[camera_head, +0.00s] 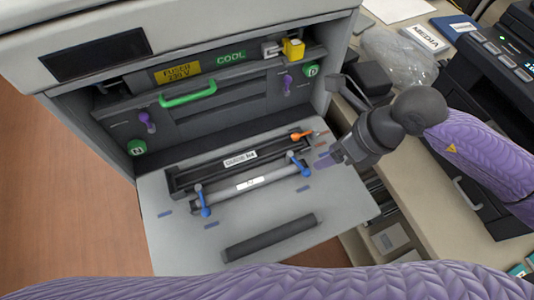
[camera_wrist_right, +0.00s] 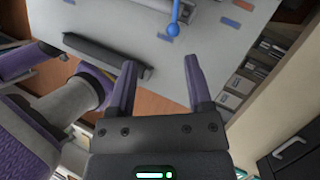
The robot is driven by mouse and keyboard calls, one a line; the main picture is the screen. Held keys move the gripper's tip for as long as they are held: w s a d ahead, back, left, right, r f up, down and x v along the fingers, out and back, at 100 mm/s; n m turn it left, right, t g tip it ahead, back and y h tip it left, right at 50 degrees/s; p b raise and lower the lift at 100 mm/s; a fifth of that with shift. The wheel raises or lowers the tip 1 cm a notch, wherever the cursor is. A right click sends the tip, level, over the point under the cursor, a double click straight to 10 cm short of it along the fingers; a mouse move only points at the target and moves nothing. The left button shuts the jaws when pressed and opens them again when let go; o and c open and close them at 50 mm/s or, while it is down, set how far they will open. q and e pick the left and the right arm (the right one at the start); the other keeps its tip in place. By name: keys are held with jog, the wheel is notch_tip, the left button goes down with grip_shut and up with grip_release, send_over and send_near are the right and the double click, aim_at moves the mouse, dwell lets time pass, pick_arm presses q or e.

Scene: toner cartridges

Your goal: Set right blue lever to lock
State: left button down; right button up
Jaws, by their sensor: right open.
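The right blue lever (camera_head: 298,165) stands at the right end of a long roller unit on the printer's opened front panel. In the right wrist view the lever (camera_wrist_right: 174,22) is at the top, beyond my fingertips. The left blue lever (camera_head: 203,201) is at the unit's other end. My right gripper (camera_head: 328,160) is just right of the right lever in the head view, apart from it. In the wrist view the right gripper (camera_wrist_right: 160,68) has its fingers spread with nothing between them. My left gripper does not show; my left arm crosses the bottom of the head view.
An orange lever (camera_head: 301,135) is close behind the right blue lever. A dark loose bar (camera_head: 270,238) lies at the panel's front. The printer body with a green handle (camera_head: 188,95) rises behind. A counter with a black device (camera_head: 490,65) is at the right.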

aim_at(309, 172)
jog(key=shift+h, duration=0.4)
jog(key=f, duration=0.2)
jog(key=f+b, duration=0.1)
jog(key=f, duration=0.1)
jog(key=shift+w+d+f, duration=0.15)
jog(key=shift+w+f, duration=0.05)
jog(key=shift+f, duration=0.1)
jog(key=b+x, duration=0.1)
jog(key=x, duration=0.4)
jog(key=shift+f, duration=0.1)
jog(key=shift+c, duration=1.1)
grip_shut()
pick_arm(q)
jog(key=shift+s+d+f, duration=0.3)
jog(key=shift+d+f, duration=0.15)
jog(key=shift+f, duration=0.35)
pick_arm(e)
jog(key=shift+a, duration=0.25)
